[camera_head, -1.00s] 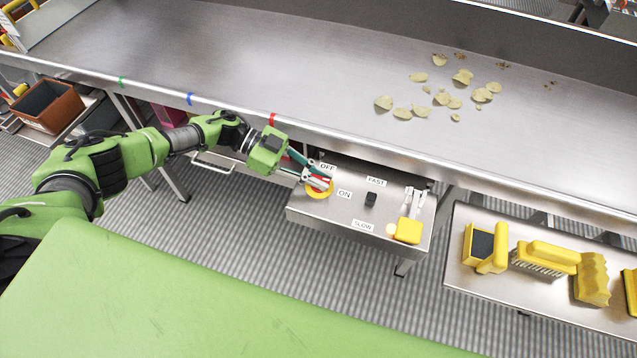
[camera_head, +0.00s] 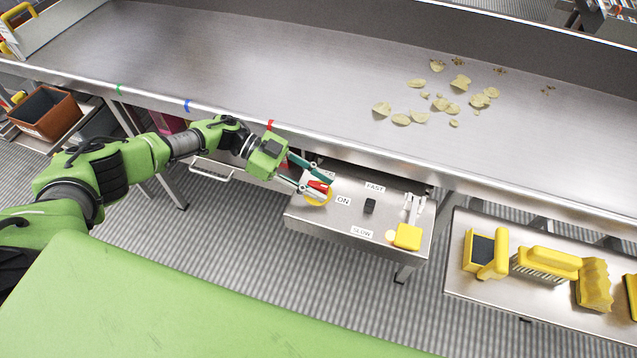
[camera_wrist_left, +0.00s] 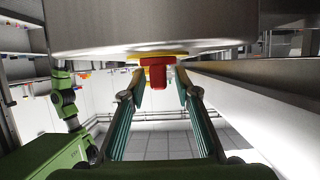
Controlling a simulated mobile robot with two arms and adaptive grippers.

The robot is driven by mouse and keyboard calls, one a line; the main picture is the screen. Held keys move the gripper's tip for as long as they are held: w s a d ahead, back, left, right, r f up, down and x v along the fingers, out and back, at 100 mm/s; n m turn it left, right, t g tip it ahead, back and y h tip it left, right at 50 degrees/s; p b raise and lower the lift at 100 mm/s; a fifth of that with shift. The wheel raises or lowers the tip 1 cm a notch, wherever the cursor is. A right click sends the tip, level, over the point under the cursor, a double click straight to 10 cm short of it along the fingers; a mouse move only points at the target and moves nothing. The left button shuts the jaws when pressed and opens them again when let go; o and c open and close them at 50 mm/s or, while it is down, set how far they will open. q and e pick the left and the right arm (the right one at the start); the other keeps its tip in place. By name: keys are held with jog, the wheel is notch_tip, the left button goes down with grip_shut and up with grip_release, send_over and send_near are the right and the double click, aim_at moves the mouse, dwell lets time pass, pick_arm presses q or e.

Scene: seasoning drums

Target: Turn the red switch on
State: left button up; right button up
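The red switch (camera_head: 318,186) sits on a yellow round base (camera_head: 317,198) at the left end of the steel control box (camera_head: 330,222). The ON label (camera_head: 343,201) is to its right; the OFF label is mostly covered by my gripper. My left gripper (camera_head: 320,183) is open at the switch, one finger on each side. In the left wrist view the red switch (camera_wrist_left: 157,72) shows between the two separated fingertips (camera_wrist_left: 160,90), with gaps on both sides. My right gripper is not in view.
The box also carries a black knob (camera_head: 370,206) between FAST and SLOW labels and a yellow part (camera_head: 407,237). The steel trough (camera_head: 240,70) with chips overhangs behind. A side table (camera_head: 470,287) with yellow brushes stands right.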

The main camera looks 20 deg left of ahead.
pick_arm(q)
jog(key=v, duration=1.2)
jog(key=shift+s, duration=0.1)
